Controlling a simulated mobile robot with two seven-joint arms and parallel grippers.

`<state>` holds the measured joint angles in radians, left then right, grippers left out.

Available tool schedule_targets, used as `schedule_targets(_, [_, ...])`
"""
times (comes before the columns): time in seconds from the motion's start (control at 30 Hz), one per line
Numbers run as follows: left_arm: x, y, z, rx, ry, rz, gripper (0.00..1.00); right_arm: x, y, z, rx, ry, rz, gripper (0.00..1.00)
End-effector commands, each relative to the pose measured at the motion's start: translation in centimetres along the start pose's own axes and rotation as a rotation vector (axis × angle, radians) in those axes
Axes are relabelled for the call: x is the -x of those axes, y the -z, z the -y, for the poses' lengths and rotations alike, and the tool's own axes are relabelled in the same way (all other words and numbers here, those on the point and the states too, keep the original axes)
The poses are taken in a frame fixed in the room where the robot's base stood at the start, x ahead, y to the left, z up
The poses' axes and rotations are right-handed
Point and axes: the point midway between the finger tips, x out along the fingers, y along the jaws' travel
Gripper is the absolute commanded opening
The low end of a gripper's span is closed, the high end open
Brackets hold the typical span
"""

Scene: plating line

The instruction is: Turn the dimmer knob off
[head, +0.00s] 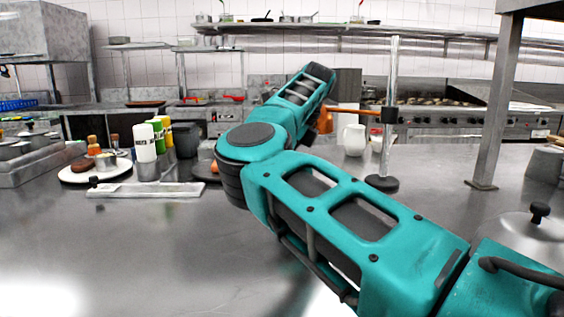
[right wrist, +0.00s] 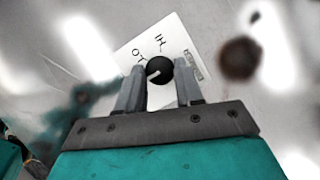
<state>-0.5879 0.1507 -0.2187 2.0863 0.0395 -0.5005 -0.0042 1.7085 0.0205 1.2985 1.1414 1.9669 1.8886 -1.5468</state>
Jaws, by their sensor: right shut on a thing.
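In the right wrist view a round black dimmer knob (right wrist: 158,68) with a pale pointer line sits on a white plate (right wrist: 176,41). The plate carries dark lettering, with HI near the top and another mark to its left. The pointer line runs toward the lower left of the picture. My right gripper (right wrist: 160,80) is shut on the knob, one finger on each side. In the head view my teal right arm crosses the middle, and its gripper is hidden behind it. My left gripper is not in view.
A stand with an upright pole (head: 393,75) and an orange crossbar (head: 358,110) is close to my right arm. A white jug (head: 354,140) is behind. A plate of food (head: 76,177), bottles and a white tray (head: 150,191) are left. The front-left counter is clear.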

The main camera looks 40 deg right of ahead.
Motion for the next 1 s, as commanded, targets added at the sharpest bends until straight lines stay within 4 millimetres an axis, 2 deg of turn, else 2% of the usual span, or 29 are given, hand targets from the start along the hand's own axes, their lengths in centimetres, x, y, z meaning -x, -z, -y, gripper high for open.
schedule_targets(0.37, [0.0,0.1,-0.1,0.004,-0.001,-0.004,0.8,0.1,0.0,0.0,0.005,0.0,0.001,0.05])
schedule_targets(0.4, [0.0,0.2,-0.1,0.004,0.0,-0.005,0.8,0.1,0.0,0.0,0.005,0.0,0.001,0.4])
schedule_targets(0.6, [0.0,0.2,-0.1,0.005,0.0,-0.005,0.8,0.0,0.0,0.0,0.004,0.0,0.001,0.59])
schedule_targets(0.63, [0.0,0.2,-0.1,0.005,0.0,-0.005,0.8,0.0,0.0,0.0,0.003,0.0,0.001,0.61])
schedule_targets(0.87, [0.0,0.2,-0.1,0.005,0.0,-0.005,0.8,0.1,0.0,0.0,0.003,0.0,0.001,0.61])
schedule_targets(1.0, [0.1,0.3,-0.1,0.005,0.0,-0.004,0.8,1.2,-0.1,0.1,0.002,0.001,0.002,0.61])
